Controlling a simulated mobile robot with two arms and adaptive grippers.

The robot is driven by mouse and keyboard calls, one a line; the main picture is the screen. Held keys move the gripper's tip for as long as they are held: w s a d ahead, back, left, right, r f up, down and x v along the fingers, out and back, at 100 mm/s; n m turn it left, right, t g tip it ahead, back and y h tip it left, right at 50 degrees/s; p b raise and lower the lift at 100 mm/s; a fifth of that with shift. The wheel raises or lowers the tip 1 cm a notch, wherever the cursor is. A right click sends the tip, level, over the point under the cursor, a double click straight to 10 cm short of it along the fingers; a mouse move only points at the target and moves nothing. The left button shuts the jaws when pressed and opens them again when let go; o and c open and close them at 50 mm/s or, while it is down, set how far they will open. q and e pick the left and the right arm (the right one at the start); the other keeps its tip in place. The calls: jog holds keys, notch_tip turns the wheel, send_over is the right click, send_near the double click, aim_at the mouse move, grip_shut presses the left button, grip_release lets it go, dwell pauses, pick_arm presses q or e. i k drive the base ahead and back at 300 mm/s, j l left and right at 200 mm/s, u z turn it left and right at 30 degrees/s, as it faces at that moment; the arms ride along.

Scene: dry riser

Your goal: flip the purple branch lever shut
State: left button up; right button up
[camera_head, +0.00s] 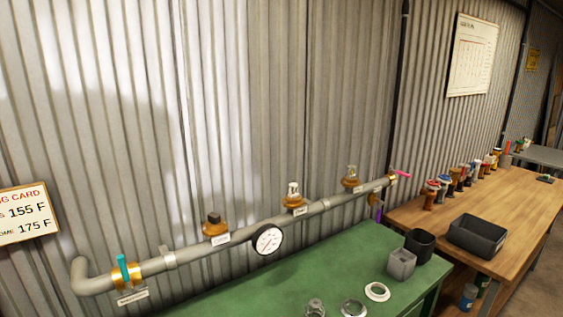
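The purple branch lever (379,214) is small and far off at the right end of the grey pipe (325,204). It hangs downward below the pipe, beside a small brass valve body (374,200). Its exact angle to the branch is too small to tell. A pink lever (401,174) sticks out to the right at the pipe's end, just above. A teal lever (123,268) stands upright on a brass valve at the left end. Neither of my grippers is in view.
A round gauge (267,239) and several brass fittings sit along the pipe. The green bench (265,289) below holds loose rings, a grey cup (401,263) and a black cup (420,245). A wooden table (520,205) at right holds a black tray (477,237) and several valves.

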aim_at(381, 202)
jog(key=i+l, duration=0.3)
jog(key=l, duration=0.15)
jog(key=i+l, duration=0.35)
jog(key=i+l+u, duration=0.1)
jog(key=i+l, duration=0.2)
jog(key=l, duration=0.25)
jog(key=i+l, duration=0.3)
jog(key=l, duration=0.15)
jog(key=i+l, duration=0.3)
jog(key=l, duration=0.2)
jog(key=k, duration=0.75)
